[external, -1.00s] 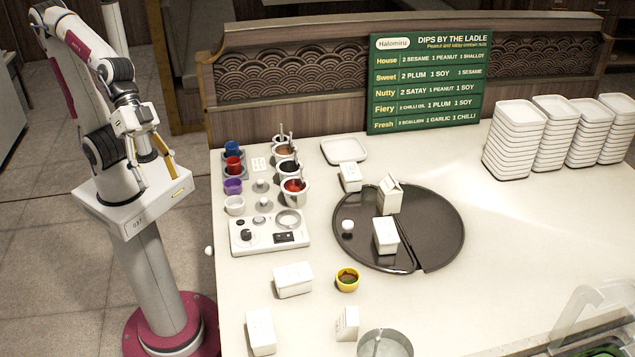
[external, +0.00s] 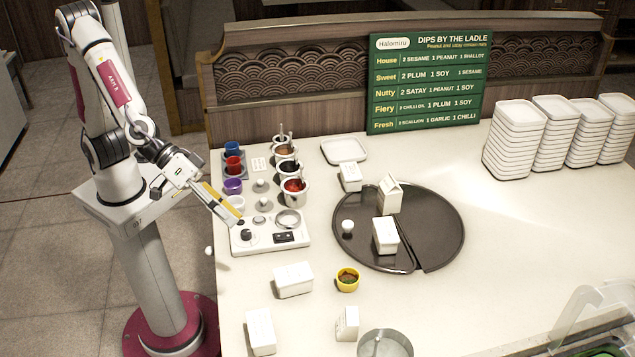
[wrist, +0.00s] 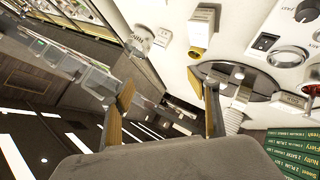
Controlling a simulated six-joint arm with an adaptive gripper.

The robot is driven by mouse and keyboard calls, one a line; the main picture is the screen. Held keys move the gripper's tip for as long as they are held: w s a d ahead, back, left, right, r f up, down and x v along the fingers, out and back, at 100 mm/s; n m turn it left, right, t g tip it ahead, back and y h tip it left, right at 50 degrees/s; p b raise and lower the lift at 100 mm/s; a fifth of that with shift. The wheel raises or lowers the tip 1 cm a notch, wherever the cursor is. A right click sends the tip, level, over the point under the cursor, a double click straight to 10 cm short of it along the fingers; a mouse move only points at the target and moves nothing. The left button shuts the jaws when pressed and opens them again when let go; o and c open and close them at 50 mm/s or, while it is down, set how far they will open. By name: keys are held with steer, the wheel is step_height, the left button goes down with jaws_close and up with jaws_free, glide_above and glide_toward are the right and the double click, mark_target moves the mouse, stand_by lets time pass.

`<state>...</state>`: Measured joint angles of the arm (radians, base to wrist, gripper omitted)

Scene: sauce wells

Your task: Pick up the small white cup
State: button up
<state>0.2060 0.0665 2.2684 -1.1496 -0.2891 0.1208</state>
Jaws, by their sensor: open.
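The small white cup (external: 236,202) stands at the table's left side, at the front end of a column of coloured cups. My gripper partly covers it in the external view. My gripper (external: 232,217) reaches over the table's left edge, with its yellow-sided fingers at or just in front of the cup in the picture. I cannot tell the gap in depth between them. In the wrist view my gripper (wrist: 167,100) is open, with nothing between its fingers. I cannot make out the white cup in that view.
Purple (external: 232,186), red (external: 234,165) and blue (external: 232,148) cups stand behind the white cup. Sauce pots (external: 295,190) with ladles stand to the right. A control panel (external: 270,238) with a knob lies just in front. A yellow bowl (external: 348,279) sits farther forward.

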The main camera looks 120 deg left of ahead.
mark_target(235, 206)
steer(key=a+f+n+g+y, duration=0.2)
steer(key=a+f+n+y, duration=0.25)
steer(key=f, duration=0.35)
steer(key=s+a+f+n+g+y, duration=0.1)
steer(key=s+a+f+g+y, duration=0.1)
steer(key=s+f, duration=0.1)
steer(key=s+a+f+n+g+y, duration=0.1)
steer(key=s+a+f+g, duration=0.2)
steer(key=s, duration=0.1)
steer(key=s+a+f+n+g+y, duration=0.1)
steer(key=s+a+f+g+y, duration=0.1)
steer(key=s+f, duration=0.1)
steer(key=shift+s+a+f+y, duration=0.15)
steer(key=shift+s+f+y, duration=0.1)
steer(key=shift+f+y, duration=0.15)
steer(key=s+g, duration=0.1)
steer(key=s, duration=0.1)
steer(key=s+f+n+g+y, duration=0.1)
steer(key=s+g, duration=0.1)
steer(key=s, duration=0.1)
steer(key=s+n+g+y, duration=0.1)
steer(key=s, duration=0.2)
steer(key=shift+f+g, duration=0.3)
steer(key=shift+f, duration=0.1)
